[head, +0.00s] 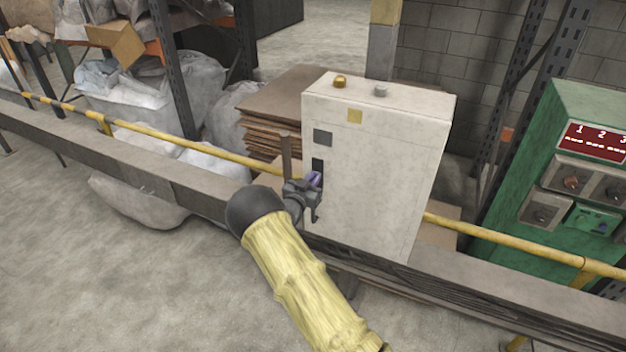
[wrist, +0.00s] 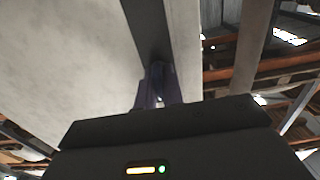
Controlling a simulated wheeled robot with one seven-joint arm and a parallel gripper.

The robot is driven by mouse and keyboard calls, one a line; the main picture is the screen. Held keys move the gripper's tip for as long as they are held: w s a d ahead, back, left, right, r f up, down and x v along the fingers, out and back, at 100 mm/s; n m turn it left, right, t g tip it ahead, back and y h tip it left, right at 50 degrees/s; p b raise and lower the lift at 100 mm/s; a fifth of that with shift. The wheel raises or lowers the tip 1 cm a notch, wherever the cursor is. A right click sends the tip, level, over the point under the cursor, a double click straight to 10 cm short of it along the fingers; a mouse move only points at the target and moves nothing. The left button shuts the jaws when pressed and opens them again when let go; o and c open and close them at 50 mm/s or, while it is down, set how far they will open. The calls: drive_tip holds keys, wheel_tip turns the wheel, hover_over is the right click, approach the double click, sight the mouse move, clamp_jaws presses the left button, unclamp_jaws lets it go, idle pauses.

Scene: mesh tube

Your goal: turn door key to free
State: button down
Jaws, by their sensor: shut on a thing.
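A pale cabinet (head: 380,160) stands on a grey beam. My gripper (head: 314,190) is at this plate, shut on a small purple key (head: 315,179). In the wrist view my gripper (wrist: 160,95) has its fingers close together against a dark strip on the cabinet. The key is mostly hidden by the fingers there, and its turn angle cannot be told.
A yellow rail (head: 200,145) runs along the grey beam (head: 120,160). A green control panel (head: 560,170) stands at the right. Stacked cardboard (head: 285,105) and white sacks (head: 180,100) are behind. The floor in front at left is clear.

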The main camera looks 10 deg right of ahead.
drive_tip(key=shift+f+b, duration=0.1)
drive_tip(key=shift+b, duration=0.3)
drive_tip(key=m+b, duration=0.1)
drive_tip(key=b, duration=0.1)
drive_tip(key=m+b, duration=0.2)
drive_tip(key=b, duration=0.1)
drive_tip(key=m+b, duration=0.2)
drive_tip(key=b, duration=0.1)
drive_tip(key=shift+f, duration=0.3)
drive_tip(key=m+b, duration=0.7)
drive_tip(key=b, duration=0.5)
drive_tip(key=shift+s+d, duration=0.1)
drive_tip(key=shift+d, duration=0.05)
drive_tip(key=m+b, duration=0.3)
drive_tip(key=b, duration=0.2)
drive_tip(key=m+b, duration=0.3)
drive_tip(key=shift+r, duration=0.1)
drive_tip(key=shift+r+b, duration=0.1)
drive_tip(key=shift+b, duration=0.25)
drive_tip(key=c, duration=1.5)
unclamp_jaws()
